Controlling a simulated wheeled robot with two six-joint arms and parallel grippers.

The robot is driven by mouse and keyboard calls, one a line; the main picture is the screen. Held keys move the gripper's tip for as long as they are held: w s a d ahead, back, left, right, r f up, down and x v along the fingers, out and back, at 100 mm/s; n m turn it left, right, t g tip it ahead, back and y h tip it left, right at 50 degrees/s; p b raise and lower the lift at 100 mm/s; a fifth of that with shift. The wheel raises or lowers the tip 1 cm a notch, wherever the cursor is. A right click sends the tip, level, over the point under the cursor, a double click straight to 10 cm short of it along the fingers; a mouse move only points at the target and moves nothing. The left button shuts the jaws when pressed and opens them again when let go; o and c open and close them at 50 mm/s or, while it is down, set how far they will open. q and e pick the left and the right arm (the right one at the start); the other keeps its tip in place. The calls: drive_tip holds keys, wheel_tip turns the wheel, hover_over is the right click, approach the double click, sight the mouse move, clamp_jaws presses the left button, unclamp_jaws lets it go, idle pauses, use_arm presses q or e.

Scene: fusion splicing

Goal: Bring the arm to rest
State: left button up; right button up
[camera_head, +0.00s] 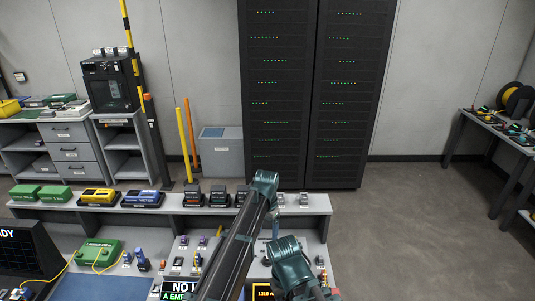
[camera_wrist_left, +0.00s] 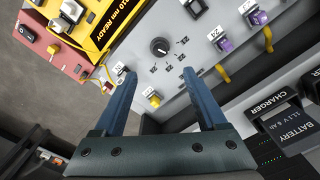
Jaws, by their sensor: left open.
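My left arm (camera_head: 238,250) comes up from the bottom of the head view, bends at a teal joint (camera_head: 265,182) and turns down to a teal wrist part (camera_head: 287,252) over the workbench. My left gripper (camera_wrist_left: 159,74) shows in the left wrist view with its two blue fingers wide apart. Nothing is between the fingers. Beyond them is a grey panel with a black knob (camera_wrist_left: 159,46). Contact with the panel cannot be made out. In the head view the fingertips are hard to make out at the bottom edge. My right gripper does not show.
A yellow device (camera_wrist_left: 92,22) reading "READY" stands near the fingers, with a charger (camera_wrist_left: 272,101) at the right. Meters (camera_head: 98,196) and black boxes (camera_head: 193,196) line the bench shelf. A green box (camera_head: 98,252) sits left. A server rack (camera_head: 312,90) stands behind; floor at right is clear.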

use_arm(q)
drive_tip(key=s+a+n, duration=0.4)
drive_tip(key=s+a, duration=0.4)
drive_tip(key=s, duration=0.3)
drive_tip(key=s+a+n, duration=0.4)
drive_tip(key=s+a, duration=0.5)
drive_tip(key=s, duration=0.2)
drive_tip(key=s+d+f+m+b, duration=0.2)
drive_tip(key=d+f+b, duration=0.1)
drive_tip(key=d, duration=0.2)
drive_tip(key=s+d+f+m+y+b, duration=0.1)
drive_tip(key=s+d+f+b, duration=0.2)
drive_tip(key=d, duration=0.3)
drive_tip(key=shift+d+f+m+b, duration=0.15)
drive_tip(key=shift+f+m+b, duration=0.1)
drive_tip(key=shift+m+b, duration=0.15)
